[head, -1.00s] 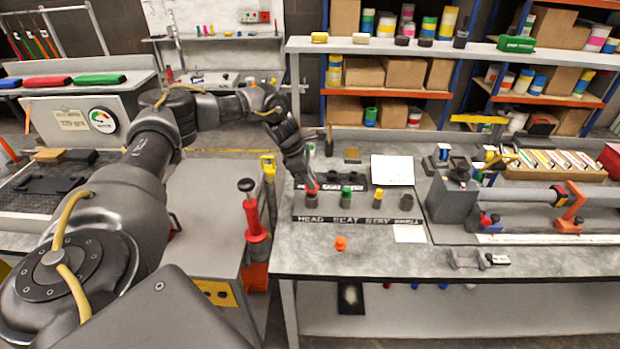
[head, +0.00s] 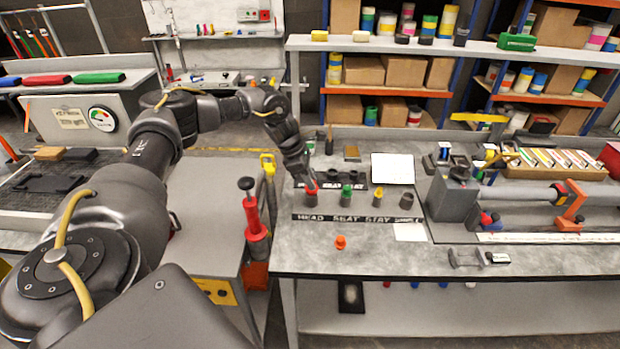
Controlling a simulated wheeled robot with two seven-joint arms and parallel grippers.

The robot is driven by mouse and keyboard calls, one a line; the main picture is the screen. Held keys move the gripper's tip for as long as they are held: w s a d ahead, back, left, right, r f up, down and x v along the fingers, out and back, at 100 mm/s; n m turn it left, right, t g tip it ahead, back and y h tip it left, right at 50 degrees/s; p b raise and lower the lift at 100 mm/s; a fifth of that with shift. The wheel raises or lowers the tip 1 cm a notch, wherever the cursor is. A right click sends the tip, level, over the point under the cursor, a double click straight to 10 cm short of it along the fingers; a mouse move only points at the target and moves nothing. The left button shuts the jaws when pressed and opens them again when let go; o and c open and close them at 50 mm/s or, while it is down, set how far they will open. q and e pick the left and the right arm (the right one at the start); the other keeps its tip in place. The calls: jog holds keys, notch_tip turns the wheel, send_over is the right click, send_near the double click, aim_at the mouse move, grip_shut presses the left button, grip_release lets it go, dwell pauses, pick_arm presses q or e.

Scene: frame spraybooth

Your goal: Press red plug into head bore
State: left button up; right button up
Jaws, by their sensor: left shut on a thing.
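My left gripper (head: 309,178) reaches down over the workbench and is shut on the red plug (head: 311,189). The red plug sits at the top of the leftmost grey bore piece (head: 312,201), above the word HEAD on the black label strip (head: 358,219). How deep the plug sits in the bore is too small to tell. To the right stand similar grey pieces, one with a green plug (head: 346,191), one with a yellow plug (head: 378,191), and one with no coloured plug (head: 407,201). My right gripper is not in view.
An orange plug-like piece (head: 340,242) lies on the bench in front of the strip. A second dark strip with holes stands just behind the row. A grey clamp with a long tube (head: 520,195) fills the right side. The front middle of the bench is mostly clear.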

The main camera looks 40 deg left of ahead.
pick_arm(q)
jog(key=shift+f+b, duration=0.55)
jog(key=shift+f, duration=0.45)
jog(key=o, duration=1)
jog(key=shift+o, duration=0.2)
jog(key=shift+r, duration=0.1)
jog(key=b+v, duration=0.2)
jog(key=v, duration=0.8)
jog(key=shift+s+r+b, duration=0.15)
jog(key=shift+r+b, duration=0.15)
jog(key=shift+b, duration=0.05)
jog(key=shift+a, duration=0.15)
